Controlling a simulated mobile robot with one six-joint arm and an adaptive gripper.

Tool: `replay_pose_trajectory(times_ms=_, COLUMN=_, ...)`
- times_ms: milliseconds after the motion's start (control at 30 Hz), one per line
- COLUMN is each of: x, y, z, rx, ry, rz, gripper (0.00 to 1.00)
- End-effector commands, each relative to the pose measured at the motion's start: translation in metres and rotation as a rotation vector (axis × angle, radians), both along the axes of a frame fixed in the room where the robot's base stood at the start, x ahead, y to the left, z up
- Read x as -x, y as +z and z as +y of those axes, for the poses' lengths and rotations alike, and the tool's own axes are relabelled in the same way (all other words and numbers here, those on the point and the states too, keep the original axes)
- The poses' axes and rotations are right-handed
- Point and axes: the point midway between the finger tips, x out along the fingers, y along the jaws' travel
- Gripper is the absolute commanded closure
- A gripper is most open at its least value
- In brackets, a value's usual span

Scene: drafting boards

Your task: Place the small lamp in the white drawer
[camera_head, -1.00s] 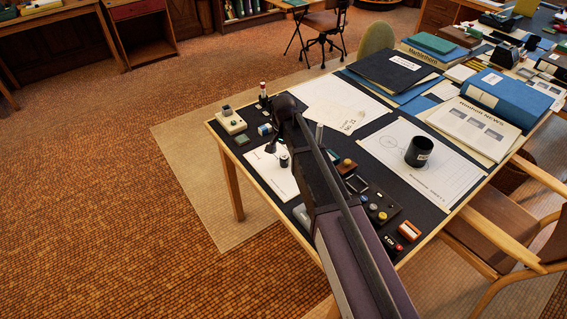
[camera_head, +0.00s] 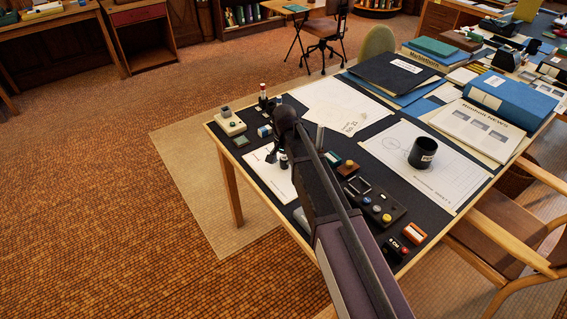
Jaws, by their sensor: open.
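My gripper (camera_head: 277,157) is open and low over the white sheet near the left end of the desk, pointing down. A small dark cylinder with a pale band (camera_head: 284,162) stands on the sheet right at its fingers. I cannot tell whether it is the small lamp or whether the fingers touch it. My arm covers part of the desk behind it. I make out no white drawer in this view.
A wooden chair (camera_head: 497,232) stands at the right. Floor to the left is clear.

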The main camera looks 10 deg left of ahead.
Motion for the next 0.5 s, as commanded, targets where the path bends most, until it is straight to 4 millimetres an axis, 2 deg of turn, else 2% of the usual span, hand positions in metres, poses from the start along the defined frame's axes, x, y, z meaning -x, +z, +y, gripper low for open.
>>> replay_pose_trajectory(times_ms=233, x=-0.0001, y=0.0000, z=-0.0001, rx=0.000, ry=0.000, rz=0.000, gripper=0.17)
replay_pose_trajectory(times_ms=500, x=-0.0001, y=0.0000, z=-0.0002, rx=0.000, ry=0.000, rz=0.000, gripper=0.97)
